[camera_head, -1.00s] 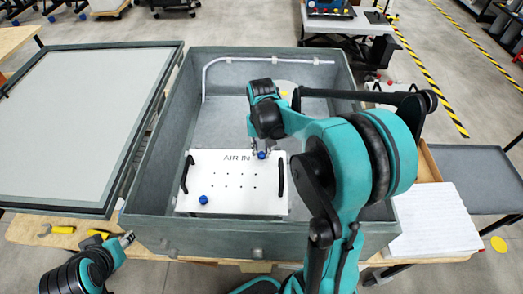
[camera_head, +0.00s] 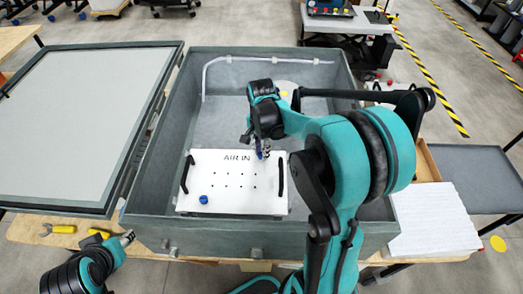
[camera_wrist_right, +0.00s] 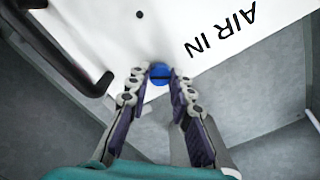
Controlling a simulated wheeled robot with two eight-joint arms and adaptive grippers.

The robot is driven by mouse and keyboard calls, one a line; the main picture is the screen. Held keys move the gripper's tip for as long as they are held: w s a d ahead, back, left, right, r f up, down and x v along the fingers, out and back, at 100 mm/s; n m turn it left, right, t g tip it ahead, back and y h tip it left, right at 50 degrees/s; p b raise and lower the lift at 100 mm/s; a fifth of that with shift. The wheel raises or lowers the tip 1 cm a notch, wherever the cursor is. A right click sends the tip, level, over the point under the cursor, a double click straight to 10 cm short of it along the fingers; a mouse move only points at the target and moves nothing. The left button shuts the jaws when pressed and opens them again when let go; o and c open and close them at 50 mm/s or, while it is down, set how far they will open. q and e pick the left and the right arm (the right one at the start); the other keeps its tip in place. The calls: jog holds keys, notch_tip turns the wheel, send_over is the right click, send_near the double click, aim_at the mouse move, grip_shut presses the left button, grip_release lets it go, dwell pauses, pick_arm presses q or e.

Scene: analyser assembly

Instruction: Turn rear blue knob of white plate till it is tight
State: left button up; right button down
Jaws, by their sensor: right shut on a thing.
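The white plate (camera_head: 230,202) lies inside the grey open box, with "AIR IN" printed near its rear edge and a black handle at each side. Its rear blue knob (camera_wrist_right: 160,72) is at that edge, right of the lettering in the head view. My right gripper (camera_head: 262,153) comes down from above and is shut on this knob. In the right wrist view the fingertips (camera_wrist_right: 161,68) sit on either side of the knob, whose dark slot shows between them. The front blue knob (camera_head: 203,200) is at the plate's front left. My left gripper (camera_head: 126,238) is low at the left, empty, its opening unclear.
The grey box (camera_head: 150,150) has walls around the plate. Its lid-like panel (camera_head: 85,125) lies to the left. Yellow-handled tools (camera_head: 63,229) lie on the wooden bench near my left gripper. A white ridged block (camera_head: 432,220) is at the right. The box floor behind the plate is clear.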

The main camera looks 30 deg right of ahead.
jog(key=m, duration=0.5)
jog(key=shift+w+r+m, duration=0.1)
jog(key=shift+m, duration=0.2)
jog(key=m, duration=1.5)
jog(key=shift+m, duration=0.3)
jog(key=c, duration=1.3)
grip_release()
